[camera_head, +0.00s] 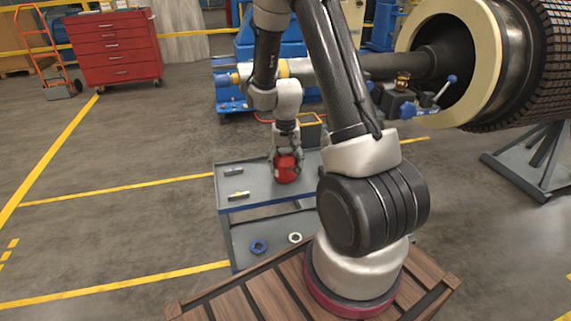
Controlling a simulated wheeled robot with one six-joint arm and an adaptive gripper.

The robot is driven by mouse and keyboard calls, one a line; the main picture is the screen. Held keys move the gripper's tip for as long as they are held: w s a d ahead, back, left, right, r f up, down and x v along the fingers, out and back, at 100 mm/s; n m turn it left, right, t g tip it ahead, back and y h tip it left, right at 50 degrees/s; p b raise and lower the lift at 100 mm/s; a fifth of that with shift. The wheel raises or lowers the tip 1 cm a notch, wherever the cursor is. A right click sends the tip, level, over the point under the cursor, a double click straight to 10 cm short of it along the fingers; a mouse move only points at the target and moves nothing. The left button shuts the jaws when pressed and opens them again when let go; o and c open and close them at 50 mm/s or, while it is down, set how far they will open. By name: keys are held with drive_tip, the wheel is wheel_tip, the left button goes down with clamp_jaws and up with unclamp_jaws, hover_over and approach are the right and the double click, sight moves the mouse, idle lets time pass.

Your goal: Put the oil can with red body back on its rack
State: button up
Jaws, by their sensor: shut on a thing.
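The oil can with red body (287,168) is at the middle of the view, over the top shelf of a grey and blue cart (228,186). My gripper (285,154) is above the can and shut on its upper part. The can looks upright. I cannot tell whether its base touches the cart top or hangs just above it. The can's top is partly hidden by my gripper. I cannot make out the can's rack for certain.
A blue ring (258,246) and a white ring (295,238) lie on the lower shelf. A large rotor (510,60) stands at right. A red tool cabinet (115,47) stands back left. The left floor is clear.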

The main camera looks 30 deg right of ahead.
drive_tip(key=shift+f, duration=0.25)
drive_tip(key=o, duration=1.5)
drive_tip(key=shift+o, duration=0.2)
wheel_tip(320, 180, up, 12)
wheel_tip(320, 180, up, 7)
drive_tip(key=n+t, duration=0.1)
hover_over(287, 168)
drive_tip(key=s+a+r+n+t, duration=0.1)
drive_tip(key=s+a+r, duration=0.1)
drive_tip(key=s+r, duration=0.5)
drive_tip(key=s+a+r+n+t, duration=0.1)
drive_tip(key=s+r, duration=0.1)
drive_tip(key=s, duration=0.4)
drive_tip(key=s+r+n+t, duration=0.1)
drive_tip(key=s+r+n, duration=0.1)
drive_tip(key=s, duration=0.5)
drive_tip(key=shift+a+r, duration=0.35)
drive_tip(key=shift+r, duration=0.35)
